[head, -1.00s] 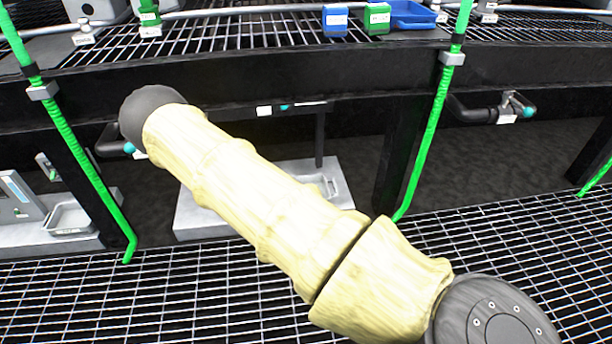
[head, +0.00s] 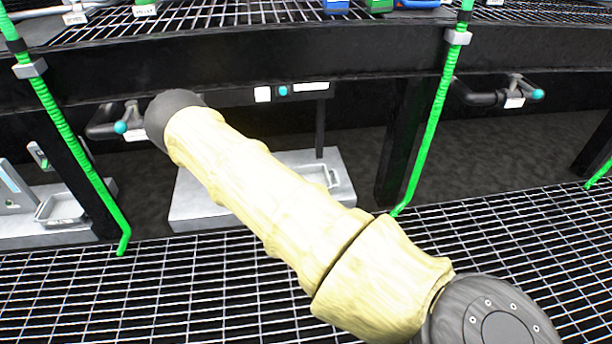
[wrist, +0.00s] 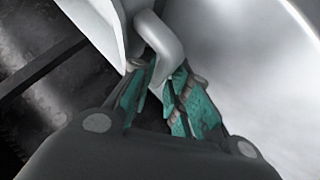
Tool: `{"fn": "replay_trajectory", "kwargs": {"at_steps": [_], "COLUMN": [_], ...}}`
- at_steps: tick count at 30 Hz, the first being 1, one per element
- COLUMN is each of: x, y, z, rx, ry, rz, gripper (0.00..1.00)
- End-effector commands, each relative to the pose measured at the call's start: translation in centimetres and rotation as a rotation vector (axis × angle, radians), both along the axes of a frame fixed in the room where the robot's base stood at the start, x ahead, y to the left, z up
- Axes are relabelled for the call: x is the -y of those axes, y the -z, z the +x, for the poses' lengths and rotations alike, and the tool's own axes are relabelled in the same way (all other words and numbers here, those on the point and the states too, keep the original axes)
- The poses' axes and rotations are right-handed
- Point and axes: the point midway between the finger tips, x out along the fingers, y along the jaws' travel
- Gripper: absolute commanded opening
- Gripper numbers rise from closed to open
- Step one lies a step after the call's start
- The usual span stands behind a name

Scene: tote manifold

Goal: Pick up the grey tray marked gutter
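No marking reading gutter is legible in either view. In the head view, a pale grey tray-like block with a raised handle (head: 331,178) stands under the black beam, partly hidden behind my arm. A smaller grey tray (head: 60,208) with a rim sits at the far left. My gripper is hidden behind my arm in the head view. In the wrist view, my gripper (wrist: 167,85) has teal finger pads close around a curved grey handle (wrist: 165,45). The handle reaches between the fingertips. I cannot tell whether they grip it.
A black beam (head: 250,50) with pipes and teal-tipped valves crosses above. Green hoses (head: 75,150) hang left and right. A metal grating (head: 180,290) covers the floor in front. Blue and green boxes stand on the upper rack (head: 230,12).

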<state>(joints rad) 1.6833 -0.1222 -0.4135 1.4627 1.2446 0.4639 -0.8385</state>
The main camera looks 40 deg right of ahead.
Motion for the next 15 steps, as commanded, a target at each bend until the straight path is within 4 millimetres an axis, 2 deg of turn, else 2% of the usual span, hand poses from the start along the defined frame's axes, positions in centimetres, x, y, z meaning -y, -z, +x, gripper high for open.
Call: {"fn": "replay_trajectory", "kwargs": {"at_steps": [8,12,15], "x": [0.3,0.29,0.28], "y": [0.13,0.14,0.14], "z": [0.29,0.28,0.28], "rx": [0.001,0.001,0.001], "ry": [-0.001,-0.001,-0.001], "rz": [-0.001,-0.001,-0.001], "gripper": [0.18,0.0,0.0]}}
